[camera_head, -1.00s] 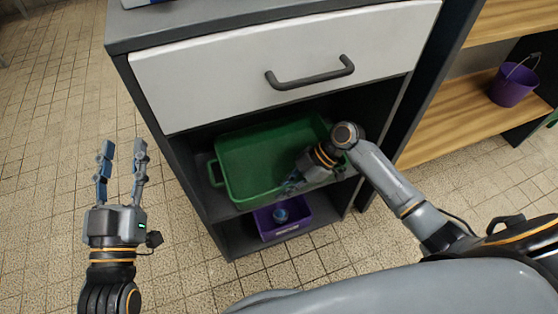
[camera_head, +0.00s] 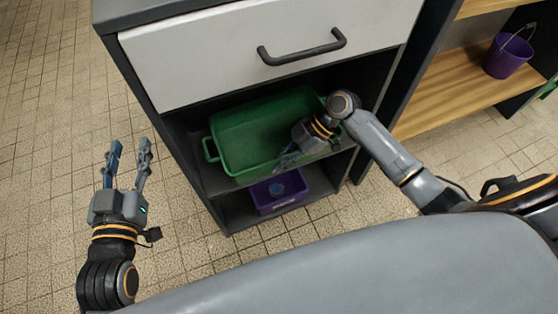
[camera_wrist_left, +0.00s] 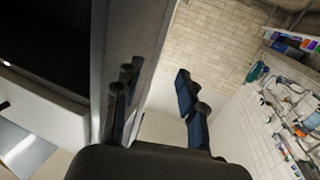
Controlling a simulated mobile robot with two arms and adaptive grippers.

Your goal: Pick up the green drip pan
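The green drip pan (camera_head: 246,133) sits on the upper open shelf of the cabinet, under the drawer, in the head view. A handle shows at its left end. My right gripper (camera_head: 285,160) reaches over the pan's front right part; its fingers are dark and small, and I cannot tell whether they touch the pan or are open. My left gripper (camera_head: 127,152) is open and empty, left of the cabinet over the tiled floor. Its two fingers also show apart in the left wrist view (camera_wrist_left: 158,100). The pan is not visible in that view.
The cabinet has a white drawer (camera_head: 270,50) with a dark handle (camera_head: 303,50) above the pan. A purple bin (camera_head: 268,202) with a blue item stands on the lower shelf. A purple bucket (camera_head: 506,57) stands on a wooden shelf (camera_head: 455,92) at right. The floor at left is clear.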

